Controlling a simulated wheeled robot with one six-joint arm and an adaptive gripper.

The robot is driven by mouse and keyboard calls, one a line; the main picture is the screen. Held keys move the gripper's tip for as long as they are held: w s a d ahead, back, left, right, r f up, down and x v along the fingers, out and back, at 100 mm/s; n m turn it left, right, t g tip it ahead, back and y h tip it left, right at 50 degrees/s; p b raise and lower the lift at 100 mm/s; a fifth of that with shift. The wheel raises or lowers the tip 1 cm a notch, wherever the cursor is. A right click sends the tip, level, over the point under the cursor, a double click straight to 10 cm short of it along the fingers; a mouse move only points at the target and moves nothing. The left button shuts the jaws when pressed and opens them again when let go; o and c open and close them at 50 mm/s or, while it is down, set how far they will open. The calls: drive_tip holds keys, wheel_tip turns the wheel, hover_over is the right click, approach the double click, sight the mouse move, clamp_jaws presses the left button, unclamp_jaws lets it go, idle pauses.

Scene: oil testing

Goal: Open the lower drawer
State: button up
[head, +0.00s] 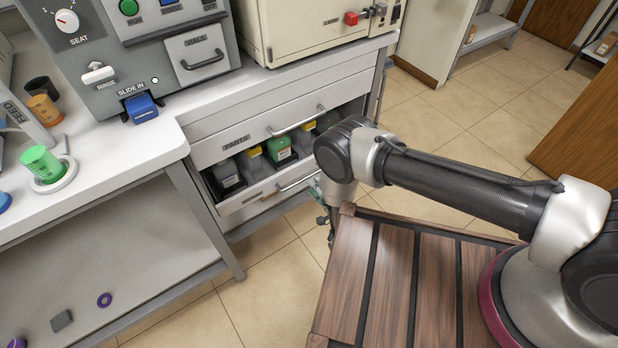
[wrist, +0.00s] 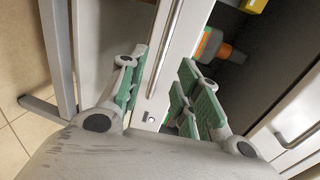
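The lower drawer (head: 240,203) is partly pulled out in the head view, with several bottles visible behind its front. Its bar handle (head: 286,187) runs along that front. In the wrist view the lower drawer's handle (wrist: 168,40) passes between the two green-padded fingers of my gripper (wrist: 165,68). The fingers are spread apart, with visible gaps to the bar. In the head view my gripper (head: 321,193) is at the right end of the drawer front, largely hidden by my arm.
The closed upper drawer (head: 215,146), labelled PARTS, has its own handle (head: 298,124). That handle also shows in the wrist view (wrist: 300,132). A grey table leg (head: 205,220) stands left of the drawers. Tiled floor (head: 270,270) is open in front.

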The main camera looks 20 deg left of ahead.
sight(307, 178)
drive_tip(key=x, duration=0.6)
drive_tip(key=shift+w+a+f, duration=0.15)
drive_tip(key=shift+w+a, duration=0.1)
drive_tip(key=shift+a, duration=0.05)
drive_tip(key=shift+c, duration=0.2)
clamp_jaws()
